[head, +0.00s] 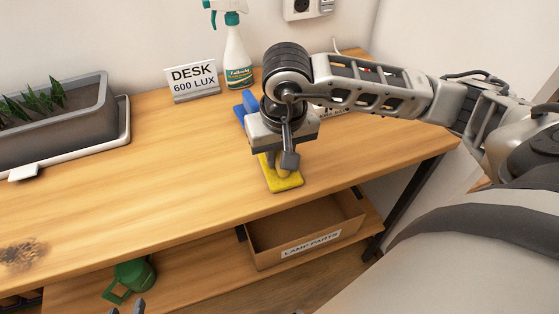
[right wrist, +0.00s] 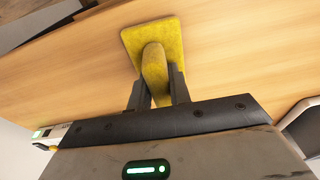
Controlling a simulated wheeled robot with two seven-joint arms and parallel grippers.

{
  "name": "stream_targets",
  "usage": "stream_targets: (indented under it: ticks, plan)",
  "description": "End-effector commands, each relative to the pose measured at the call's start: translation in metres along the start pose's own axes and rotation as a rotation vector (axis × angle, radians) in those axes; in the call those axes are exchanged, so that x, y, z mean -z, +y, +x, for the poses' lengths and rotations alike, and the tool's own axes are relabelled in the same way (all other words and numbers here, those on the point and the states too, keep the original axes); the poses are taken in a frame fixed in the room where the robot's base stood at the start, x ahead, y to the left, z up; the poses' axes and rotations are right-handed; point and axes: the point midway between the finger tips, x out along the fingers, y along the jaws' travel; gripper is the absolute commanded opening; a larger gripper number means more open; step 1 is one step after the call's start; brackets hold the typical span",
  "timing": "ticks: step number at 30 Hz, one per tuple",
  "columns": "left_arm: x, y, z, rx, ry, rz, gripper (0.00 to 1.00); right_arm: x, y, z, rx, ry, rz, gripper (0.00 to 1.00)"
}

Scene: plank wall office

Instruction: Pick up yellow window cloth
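The yellow window cloth (head: 284,182) lies on the desk near its front edge, a flat pad with a raised yellow ridge. It also shows in the right wrist view (right wrist: 168,33). My right gripper (head: 279,167) is above it, pointing down, and hides part of it. In the right wrist view, the fingers of the right gripper (right wrist: 158,85) stand on both sides of the ridge and appear to touch it. The pad seems to rest on the desk. Only the fingertips of my left gripper (head: 126,308) show at the bottom edge, apart, with nothing between them.
A blue object (head: 246,106) is just behind my right gripper. A spray bottle (head: 238,60) and a desk sign (head: 191,80) stand at the back, a planter (head: 70,125) at left. The desk's front middle is clear.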

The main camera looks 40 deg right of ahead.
Motion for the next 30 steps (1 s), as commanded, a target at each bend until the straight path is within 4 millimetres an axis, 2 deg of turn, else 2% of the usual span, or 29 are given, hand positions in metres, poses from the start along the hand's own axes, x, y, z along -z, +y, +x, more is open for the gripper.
stream_targets:
  ticks: [11,17,20,23,28,30]
  plan:
    - [-0.001,0.000,0.000,0.000,-0.003,0.000,0.36,0.001,0.000,-0.002,0.000,0.001,0.000,0.00]
    - [-0.003,0.001,-0.002,0.000,-0.010,-0.001,0.36,0.003,-0.001,-0.017,0.002,0.004,0.000,0.00]
    - [-0.004,0.001,-0.002,0.000,-0.012,-0.001,0.36,0.006,-0.001,-0.034,0.002,0.006,0.000,0.00]
    - [-0.004,0.001,-0.002,0.000,-0.013,-0.001,0.36,-0.006,-0.011,-0.054,0.006,0.007,-0.007,0.00]
    - [-0.004,0.001,-0.003,0.000,-0.015,0.000,0.36,-0.028,-0.028,-0.099,0.008,0.008,-0.010,0.00]
    - [-0.002,0.001,-0.004,0.001,-0.016,0.002,0.36,-0.043,-0.038,-0.110,0.005,0.008,-0.012,0.00]
